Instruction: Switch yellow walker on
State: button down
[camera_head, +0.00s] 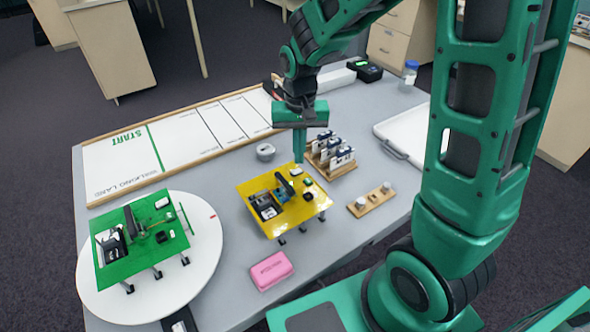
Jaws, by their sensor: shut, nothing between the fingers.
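The yellow walker (287,219) stands on the grey table, a flat yellow plate on short dark legs. On its top are a black battery-like holder, a blue part, a dark upright bar and small white and black parts. Which part is its switch is too small to tell. My gripper (299,158) points down with its fingers shut and empty. It appears just above the far right part of the yellow plate; whether it touches anything there I cannot tell.
A green walker (120,266) stands on a white round turntable (199,265) at left. A pink case (271,271), a wooden block with two knobs (358,206), a wooden rack (341,173) and a small grey round tin (265,151) lie around. The white START board (120,168) lies behind.

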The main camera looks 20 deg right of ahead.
aim_at(299, 169)
jog(key=shift+r, duration=2.1)
jog(key=shift+d, duration=0.1)
jog(key=s+d+r+m, duration=0.1)
jog(key=s+d+r, duration=0.4)
jog(key=s+d, duration=0.6)
jog(key=s+d+m, duration=0.1)
jog(key=s+d, duration=0.5)
jog(key=s, duration=0.7)
jog(key=shift+s+r+m, duration=0.15)
jog(key=shift+r+m, duration=0.15)
jog(key=shift+r, duration=0.05)
jog(key=shift+d, duration=0.1)
